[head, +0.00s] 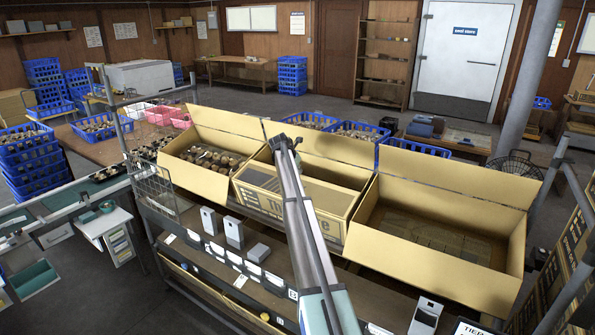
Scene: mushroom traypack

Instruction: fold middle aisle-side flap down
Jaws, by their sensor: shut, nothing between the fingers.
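The middle carton (335,228) stands on the bench between two other open cartons. Its far long flap (335,147) stands up, leaning back from the opening. My gripper (284,143) is shut and empty, at the end of my arm reaching across the middle carton. It overlaps the left part of the far flap in the picture; I cannot tell whether it touches. My arm hides part of the carton's opening and printed front.
The left carton (186,178) is open with brown mushrooms inside. The right carton (500,270) is open, its far flap (455,175) raised. Small grey devices (233,232) stand on the shelf in front. Blue crates (360,131) stand behind.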

